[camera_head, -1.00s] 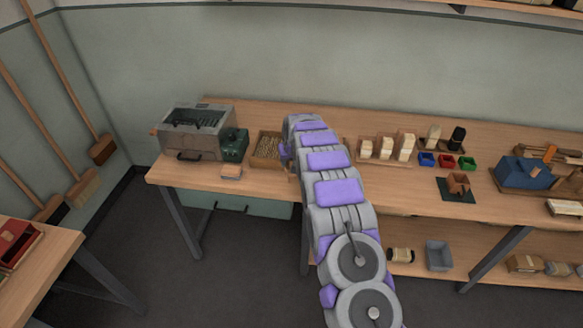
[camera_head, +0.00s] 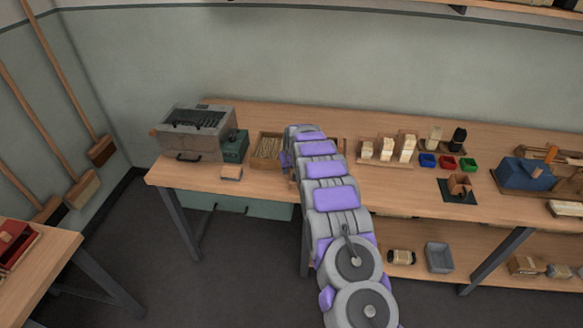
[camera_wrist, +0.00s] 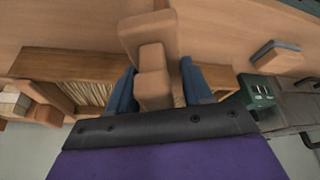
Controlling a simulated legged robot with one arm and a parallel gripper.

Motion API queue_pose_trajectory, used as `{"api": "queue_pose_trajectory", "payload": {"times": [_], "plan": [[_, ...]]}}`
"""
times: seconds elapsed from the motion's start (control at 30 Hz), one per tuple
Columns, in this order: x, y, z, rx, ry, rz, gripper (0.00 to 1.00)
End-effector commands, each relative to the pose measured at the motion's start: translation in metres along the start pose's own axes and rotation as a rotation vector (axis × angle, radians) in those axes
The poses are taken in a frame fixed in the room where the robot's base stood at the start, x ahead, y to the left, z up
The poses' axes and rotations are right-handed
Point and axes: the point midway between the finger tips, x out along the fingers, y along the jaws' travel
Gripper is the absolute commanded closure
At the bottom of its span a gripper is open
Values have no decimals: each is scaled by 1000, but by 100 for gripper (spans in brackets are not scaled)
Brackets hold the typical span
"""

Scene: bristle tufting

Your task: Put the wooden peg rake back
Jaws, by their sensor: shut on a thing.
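In the wrist view, my gripper (camera_wrist: 158,88) has its two blue fingers shut on a wooden piece (camera_wrist: 150,45), which I take to be the wooden peg rake. It has a wide block and a narrower block between the fingers. No pegs show on it. In the head view my own arm hides the gripper and the held piece. Just behind the held piece in the wrist view, a wooden tray (camera_wrist: 62,66) holds pale bristles or sticks. It shows in the head view (camera_head: 257,138) left of my arm's end.
A green box (camera_head: 234,146) and a grey machine (camera_head: 192,148) stand left on the bench, with a small block (camera_head: 231,173) in front. Pale brush blocks (camera_head: 387,149) and small coloured bins (camera_head: 447,162) stand right of my arm. The bench's front left is mostly clear.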

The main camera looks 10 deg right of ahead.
Motion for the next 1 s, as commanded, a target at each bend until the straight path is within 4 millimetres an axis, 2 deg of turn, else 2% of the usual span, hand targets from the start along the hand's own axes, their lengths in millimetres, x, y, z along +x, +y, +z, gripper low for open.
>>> {"api": "queue_pose_trajectory", "payload": {"times": [0.3, 0.33, 0.6, 0.87, 1.0], "plan": [[5, 0, 2, 0, 1, 0, 97], [6, 0, 2, 0, 1, 0, 49], [6, 0, 2, 0, 0, 0, 24], [4, 0, 2, 0, 1, 0, 24], [-6, 0, -3, 0, 1, 0, 24]]}}
